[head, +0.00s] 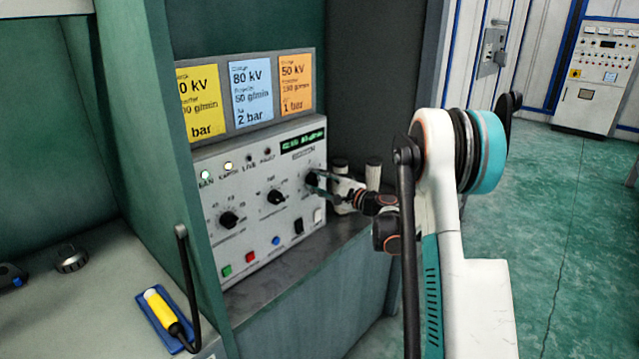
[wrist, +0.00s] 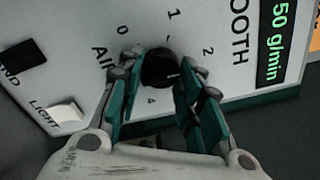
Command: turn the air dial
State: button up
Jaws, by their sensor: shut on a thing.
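The air dial (wrist: 160,68) is a round black knob on a light grey control panel. In the wrist view it sits between my two fingertips, with the word AIR to its left and the numbers 0, 1, 2 and 4 around it. My gripper (wrist: 157,82) is shut on the dial, one teal-and-grey finger on each side. In the head view the dial is the rightmost of the panel's three knobs, and my gripper (head: 316,181) reaches it from the right. The dial is mostly hidden there by the fingers.
Two other black knobs (head: 229,220) (head: 277,197) sit left on the panel (head: 250,240). Below are coloured buttons and switches. Yellow, blue and orange cards (head: 251,92) stand above. Pale cylinders (head: 373,173) stand right of the panel. A green cabinet wall (head: 150,130) is at the left.

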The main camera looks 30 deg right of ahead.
dwell(0.4)
jog(key=o, duration=1.1)
jog(key=shift+c, duration=0.2)
jog(key=shift+s+d, duration=0.1)
jog(key=v, duration=1.1)
jog(key=shift+s, duration=0.4)
jog(key=shift+d, duration=0.1)
